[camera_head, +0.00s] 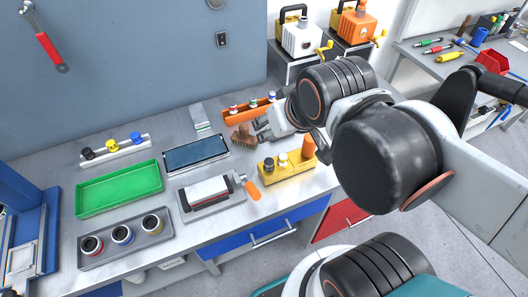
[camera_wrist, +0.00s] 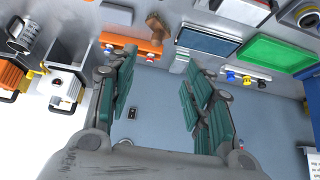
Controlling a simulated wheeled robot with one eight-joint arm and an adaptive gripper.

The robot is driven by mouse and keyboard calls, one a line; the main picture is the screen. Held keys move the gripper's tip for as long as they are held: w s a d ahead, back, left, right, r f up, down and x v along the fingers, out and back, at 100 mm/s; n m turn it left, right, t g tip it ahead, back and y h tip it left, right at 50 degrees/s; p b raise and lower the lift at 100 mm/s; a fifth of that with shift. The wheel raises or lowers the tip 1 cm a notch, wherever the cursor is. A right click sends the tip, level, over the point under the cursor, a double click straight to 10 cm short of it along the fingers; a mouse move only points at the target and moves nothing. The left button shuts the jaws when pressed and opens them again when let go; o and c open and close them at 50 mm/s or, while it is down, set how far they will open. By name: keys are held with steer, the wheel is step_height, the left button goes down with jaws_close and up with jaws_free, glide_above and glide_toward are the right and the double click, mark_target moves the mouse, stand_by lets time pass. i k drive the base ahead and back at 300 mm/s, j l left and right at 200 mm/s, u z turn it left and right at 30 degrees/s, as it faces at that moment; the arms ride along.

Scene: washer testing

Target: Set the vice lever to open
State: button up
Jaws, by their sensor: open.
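The vice (camera_head: 208,192) is a grey block with pale jaws on the bench, left of centre in the head view. Its lever has an orange handle (camera_head: 253,191) at the vice's right end, pointing down and right toward the bench's front edge. My gripper (camera_head: 262,130) is above the back of the bench, behind and apart from the lever. In the wrist view my gripper (camera_wrist: 165,85) has its green-padded fingers spread wide with nothing between them. A grey part with a reddish edge, seemingly the vice (camera_wrist: 245,8), is cut off at the top there; the lever is not clear.
A yellow block (camera_head: 288,170) with an orange cylinder stands right of the lever. A brown brush (camera_head: 243,136) lies by my gripper. A blue-topped tray (camera_head: 196,152), green tray (camera_head: 118,188) and cup tray (camera_head: 125,240) lie nearby. The wall (camera_head: 130,60) stands behind the bench.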

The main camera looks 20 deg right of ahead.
mark_target(251, 188)
steer(key=k+j+z, duration=0.35)
steer(key=j, duration=0.35)
steer(key=k+j+z, duration=0.3)
steer(key=k+j, duration=0.25)
steer(key=k+j+z, duration=0.35)
steer(key=k+j, duration=0.1)
steer(key=k, duration=0.1)
